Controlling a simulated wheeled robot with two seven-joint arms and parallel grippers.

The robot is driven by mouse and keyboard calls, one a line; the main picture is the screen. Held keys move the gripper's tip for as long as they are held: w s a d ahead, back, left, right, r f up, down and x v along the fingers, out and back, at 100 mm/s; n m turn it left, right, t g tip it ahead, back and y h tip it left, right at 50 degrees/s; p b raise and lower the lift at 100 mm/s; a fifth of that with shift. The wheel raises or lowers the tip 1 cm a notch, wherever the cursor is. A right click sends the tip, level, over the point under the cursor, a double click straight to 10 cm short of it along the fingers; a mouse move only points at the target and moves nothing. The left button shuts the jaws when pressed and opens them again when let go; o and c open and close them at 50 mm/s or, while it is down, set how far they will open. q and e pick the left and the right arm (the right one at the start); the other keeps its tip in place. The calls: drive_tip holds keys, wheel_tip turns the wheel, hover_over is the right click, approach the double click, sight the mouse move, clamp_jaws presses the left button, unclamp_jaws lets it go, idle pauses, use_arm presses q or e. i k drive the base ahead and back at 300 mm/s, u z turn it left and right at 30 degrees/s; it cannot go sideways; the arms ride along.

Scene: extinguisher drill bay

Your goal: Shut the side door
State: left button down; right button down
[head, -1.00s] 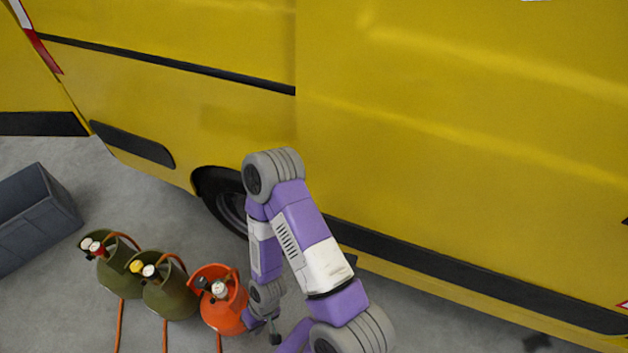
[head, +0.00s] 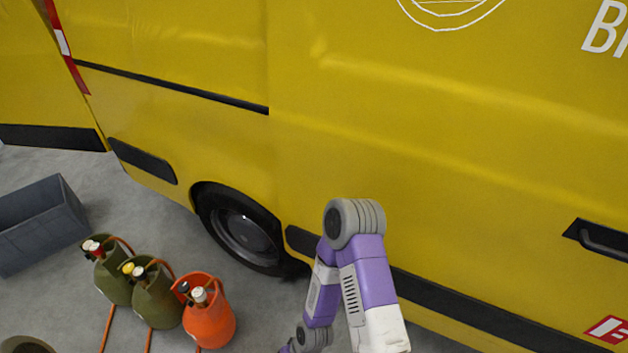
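The side door (head: 450,150) is the large plain yellow panel of the van, filling the middle and right of the head view. Its left edge is a vertical seam where the black rail (head: 170,86) ends. A dark handle (head: 605,241) is at the right. The door's right edge is out of view, so I cannot tell how far it stands open. One of my purple and white arms rises from the bottom centre, with its elbow in front of the door's lower part. Its forearm runs down to the bottom edge. Neither gripper shows.
Two green gas cylinders (head: 159,300) and an orange one (head: 209,325) stand on the floor at lower left, with orange hoses. A grey crate (head: 40,230) is farther left. The van's wheel (head: 240,232) is beside the door. Grey floor is clear between cylinders and van.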

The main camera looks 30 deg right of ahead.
sight(489, 137)
drive_tip(key=z, duration=0.75)
drive_tip(key=i, duration=0.55)
drive_tip(key=u, duration=0.05)
